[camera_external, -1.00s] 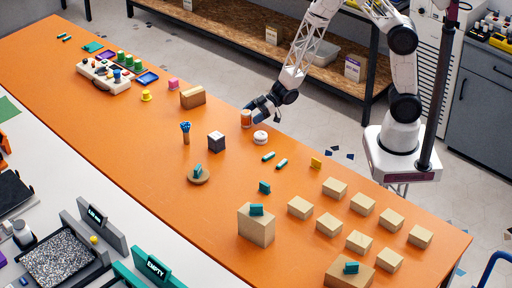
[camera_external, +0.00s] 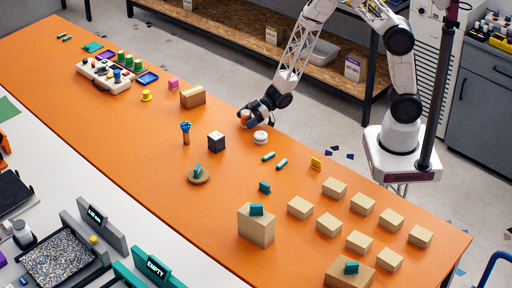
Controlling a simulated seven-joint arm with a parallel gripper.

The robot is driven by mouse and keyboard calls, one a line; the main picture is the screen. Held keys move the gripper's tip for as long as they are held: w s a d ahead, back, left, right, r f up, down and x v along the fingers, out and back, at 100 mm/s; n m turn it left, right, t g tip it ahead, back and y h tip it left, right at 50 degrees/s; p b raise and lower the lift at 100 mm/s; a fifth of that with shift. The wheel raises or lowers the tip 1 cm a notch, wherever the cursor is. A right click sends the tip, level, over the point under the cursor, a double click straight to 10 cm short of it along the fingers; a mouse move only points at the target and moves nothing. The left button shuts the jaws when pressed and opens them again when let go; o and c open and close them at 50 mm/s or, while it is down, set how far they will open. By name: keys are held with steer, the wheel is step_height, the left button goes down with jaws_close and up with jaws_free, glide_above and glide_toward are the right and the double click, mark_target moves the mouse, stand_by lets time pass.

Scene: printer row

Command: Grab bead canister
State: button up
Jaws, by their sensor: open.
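A small canister with an orange-brown body, likely the bead canister (camera_external: 245,114), stands on the orange table near its far edge. The lower part of it is hidden by the dark fingers. My gripper (camera_external: 249,118) is low at the canister, with its open fingers at the canister's sides. I cannot tell whether they touch it. A short white round container (camera_external: 261,138) stands just in front and to the right of the gripper.
A tan block (camera_external: 193,98) lies to the left, and a dark cube with a pale top (camera_external: 216,141) and a cup of blue-topped items (camera_external: 186,134) stand nearer. Teal sticks (camera_external: 268,157) and several cardboard blocks (camera_external: 300,207) lie to the right. The orange table (camera_external: 130,145) is clear at front left.

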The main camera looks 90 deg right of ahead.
mark_target(245, 112)
steer(key=c, duration=1)
steer(key=shift+c, duration=0.2)
steer(key=shift+r, duration=0.2)
steer(key=shift+r, duration=1.75)
steer(key=s+r, duration=0.1)
steer(key=s, duration=1.5)
